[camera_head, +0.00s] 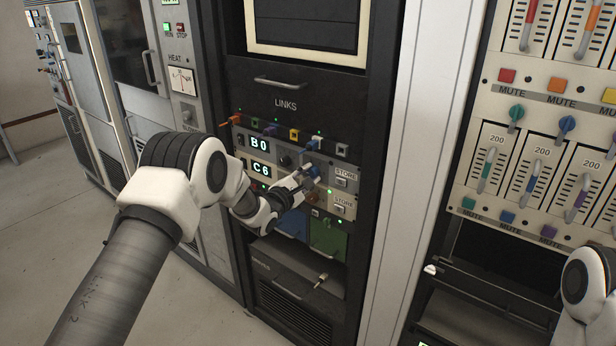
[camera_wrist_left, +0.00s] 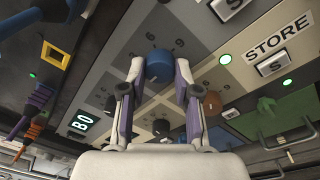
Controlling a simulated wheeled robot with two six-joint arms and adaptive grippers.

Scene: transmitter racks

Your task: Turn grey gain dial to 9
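A blue dial (camera_head: 314,172) sits on the links panel, at the upper right of its row of displays. It also shows in the left wrist view (camera_wrist_left: 158,65), with small numerals printed around it. My left gripper (camera_head: 306,176) has its fingers on either side of this blue dial; in the wrist view (camera_wrist_left: 160,72) they look open, with a small gap at each side. A dark dial (camera_head: 285,161) sits to its left. I cannot pick out a dial that is clearly grey or read a gain label. My right gripper is out of view; only part of my right arm shows.
Displays reading B0 (camera_head: 259,143) and C6 (camera_head: 261,169) are left of the dials. STORE buttons (camera_head: 341,181) are close on the right. Coloured link plugs (camera_head: 294,135) line the top. A fader rack (camera_head: 515,150) stands further right.

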